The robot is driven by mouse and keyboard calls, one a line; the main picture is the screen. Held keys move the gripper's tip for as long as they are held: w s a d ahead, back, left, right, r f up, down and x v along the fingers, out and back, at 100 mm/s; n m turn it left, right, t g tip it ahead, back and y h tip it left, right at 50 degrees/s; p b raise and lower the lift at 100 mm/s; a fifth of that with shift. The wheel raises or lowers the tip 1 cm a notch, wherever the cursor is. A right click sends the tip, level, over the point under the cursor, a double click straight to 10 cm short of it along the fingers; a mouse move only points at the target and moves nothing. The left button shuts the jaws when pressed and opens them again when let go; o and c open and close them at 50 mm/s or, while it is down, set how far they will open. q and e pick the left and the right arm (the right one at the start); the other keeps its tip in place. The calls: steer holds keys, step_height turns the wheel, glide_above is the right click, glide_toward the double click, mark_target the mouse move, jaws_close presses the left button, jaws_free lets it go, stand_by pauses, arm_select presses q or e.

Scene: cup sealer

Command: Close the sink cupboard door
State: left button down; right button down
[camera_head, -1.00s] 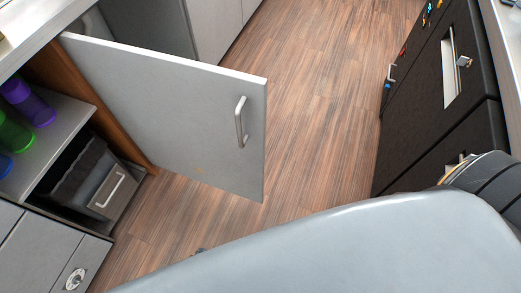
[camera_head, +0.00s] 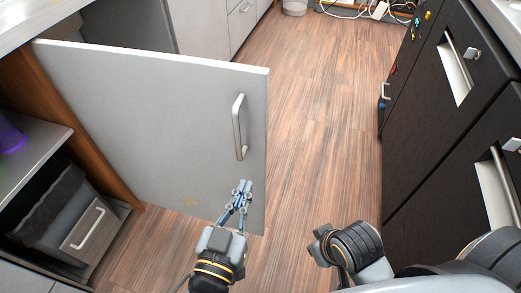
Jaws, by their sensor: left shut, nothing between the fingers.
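The sink cupboard door (camera_head: 150,125) is a light grey panel, standing wide open and reaching out over the floor. Its metal bar handle (camera_head: 238,127) is near the free edge, on the face towards me. My left gripper (camera_head: 242,187) is shut and empty, in front of the door's lower free corner and below the handle. I cannot tell whether its fingertips touch the door. My right arm (camera_head: 355,250) shows at the lower right; its gripper fingers cannot be made out clearly.
The open cupboard at left holds a pull-out bin (camera_head: 85,225) and a purple bottle (camera_head: 10,137) on a shelf. Dark drawers (camera_head: 455,150) stand at right. The wooden floor (camera_head: 320,130) between is clear; white cables (camera_head: 350,10) lie at the far end.

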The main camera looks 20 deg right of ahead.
mark_target(263, 139)
arm_select(q)
steer(key=b+x, duration=0.1)
steer(key=x, duration=1)
steer(key=shift+w+d, duration=0.1)
steer(key=shift+w, duration=0.1)
steer(key=shift+w+d, duration=0.1)
steer(key=shift+w, duration=0.05)
